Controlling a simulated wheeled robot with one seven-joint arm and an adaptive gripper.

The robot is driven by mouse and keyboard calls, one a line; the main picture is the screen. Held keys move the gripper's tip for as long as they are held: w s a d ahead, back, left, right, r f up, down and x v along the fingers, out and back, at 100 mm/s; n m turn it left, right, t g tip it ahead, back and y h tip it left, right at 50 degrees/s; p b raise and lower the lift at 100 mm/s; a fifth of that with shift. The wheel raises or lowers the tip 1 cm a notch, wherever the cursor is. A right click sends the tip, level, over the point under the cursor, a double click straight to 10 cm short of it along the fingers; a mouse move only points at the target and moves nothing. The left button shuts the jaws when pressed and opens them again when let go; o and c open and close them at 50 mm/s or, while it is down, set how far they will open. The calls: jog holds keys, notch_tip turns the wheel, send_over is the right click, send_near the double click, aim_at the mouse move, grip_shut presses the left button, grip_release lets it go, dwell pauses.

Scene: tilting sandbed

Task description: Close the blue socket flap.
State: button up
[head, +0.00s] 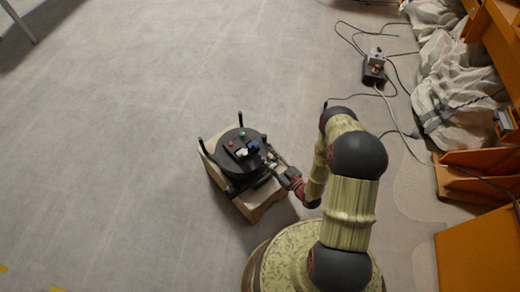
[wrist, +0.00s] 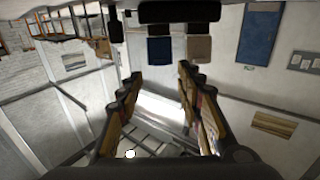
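A round black device (head: 232,165) sits on a light wooden box in the head view, with small red, green, white and blue parts on top. The blue socket flap (head: 253,146) shows as a small blue patch on its right side. The wrist view looks upside down; there a blue panel (wrist: 160,50), which looks like the flap, stands out from a black bar beside a tan panel (wrist: 199,49). My gripper (head: 272,160) is at the device's right edge. In the wrist view, my gripper (wrist: 160,75) is open with nothing between its fingers; the blue panel appears beyond the fingertips. I cannot tell any contact.
Dark upright posts stand at the corners of the wooden box (head: 256,203). A small black box (head: 374,70) with cables lies on the floor at upper right. Orange furniture (head: 480,250) and pale crumpled sheeting (head: 440,75) line the right side.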

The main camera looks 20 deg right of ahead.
aim_at(255, 146)
jog(key=shift+b+x, duration=0.75)
jog(key=shift+x, duration=2)
jog(key=shift+c, duration=1.4)
grip_shut()
